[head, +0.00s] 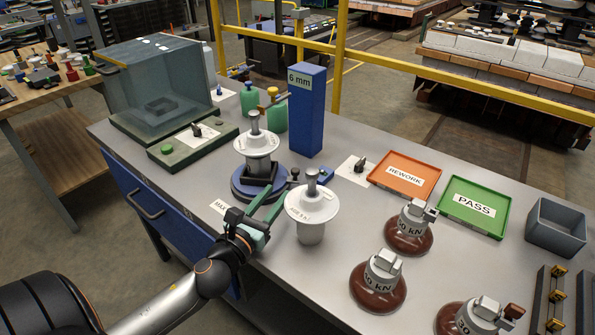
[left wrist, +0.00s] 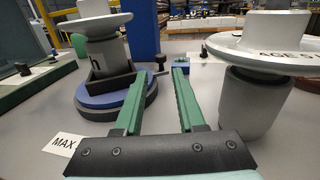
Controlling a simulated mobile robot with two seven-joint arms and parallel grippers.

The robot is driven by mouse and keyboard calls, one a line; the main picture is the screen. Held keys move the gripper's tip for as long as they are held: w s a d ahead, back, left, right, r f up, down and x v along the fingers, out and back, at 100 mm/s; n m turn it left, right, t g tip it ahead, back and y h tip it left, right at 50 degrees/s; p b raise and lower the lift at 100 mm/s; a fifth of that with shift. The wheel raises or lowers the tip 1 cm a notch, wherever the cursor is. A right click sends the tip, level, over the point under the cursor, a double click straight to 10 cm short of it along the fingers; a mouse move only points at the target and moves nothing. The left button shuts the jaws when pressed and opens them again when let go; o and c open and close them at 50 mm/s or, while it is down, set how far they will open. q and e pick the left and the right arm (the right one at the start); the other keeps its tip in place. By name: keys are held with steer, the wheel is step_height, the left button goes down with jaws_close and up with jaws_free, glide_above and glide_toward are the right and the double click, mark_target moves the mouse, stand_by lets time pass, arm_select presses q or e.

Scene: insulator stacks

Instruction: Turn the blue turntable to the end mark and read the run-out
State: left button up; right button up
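The blue turntable (head: 243,187) stands on the grey bench and carries a white insulator (head: 256,147) in a dark cradle. It also shows in the left wrist view (left wrist: 95,101). A small dark knob (head: 294,174) is at its right side. A tall blue column (head: 307,110) marked "6 mm" stands behind. A white "MAX" label (head: 219,207) lies in front at left; it also shows in the left wrist view (left wrist: 64,143). My left gripper (head: 273,203) is open and empty, in front of the turntable, its green fingers (left wrist: 162,80) pointing toward the knob. My right gripper is not in view.
A second white insulator (head: 312,204) stands close to the right of my left gripper. Several brown-based insulators (head: 408,231) are at the front right. An orange REWORK tray (head: 404,175) and a green PASS tray (head: 475,206) lie behind them. A glass box (head: 157,88) is at back left.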

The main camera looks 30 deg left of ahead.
mark_target(293, 173)
arm_select(q)
steer(key=w, duration=0.7)
steer(key=w+a, duration=0.1)
steer(key=w, duration=0.2)
steer(key=shift+w+a, duration=0.1)
steer(key=shift+w, duration=0.1)
jaws_close()
stand_by(1.1)
